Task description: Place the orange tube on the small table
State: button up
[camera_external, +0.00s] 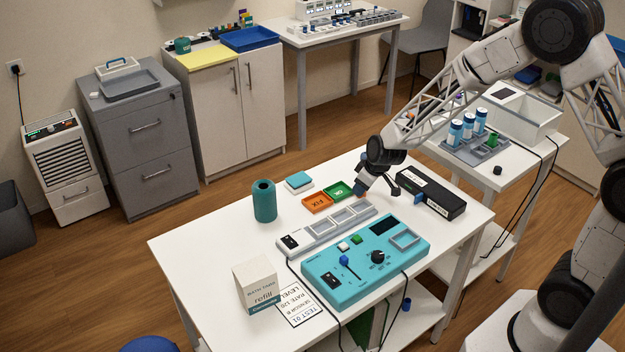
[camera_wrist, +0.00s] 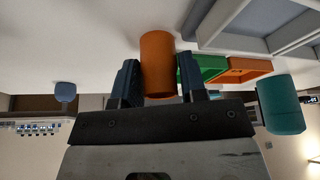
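The orange tube (camera_wrist: 157,65) shows in the wrist view between the two dark blue fingers of my gripper (camera_wrist: 158,80). The fingers lie close along both its sides and appear shut on it. In the external view my gripper (camera_external: 366,186) is low over the back of the large white table (camera_external: 200,270), just right of the orange and green trays; the tube is not clearly visible there. I cannot tell whether the tube touches the tabletop. The small table (camera_external: 548,142) stands at the right, behind my arm.
A black box (camera_external: 430,193) lies right of my gripper. A teal tube (camera_external: 264,201), an orange FIX tray (camera_external: 317,203) and a green tray (camera_external: 338,190) are left. A teal panel (camera_external: 340,285) is in front. The small table holds a rack (camera_external: 478,150) of blue-white tubes and a white bin (camera_external: 520,118).

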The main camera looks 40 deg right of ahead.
dwell(0.5)
jog(key=c, duration=0.6)
jog(key=shift+r, duration=0.2)
jog(key=shift+r, duration=0.55)
jog(key=shift+v, duration=1.15)
jog(key=s, duration=0.5)
jog(key=s+d+r, duration=0.1)
jog(key=s, duration=0.9)
jog(key=shift+d+r, duration=0.25)
jog(key=shift+d, duration=0.15)
jog(key=shift+w, duration=0.1)
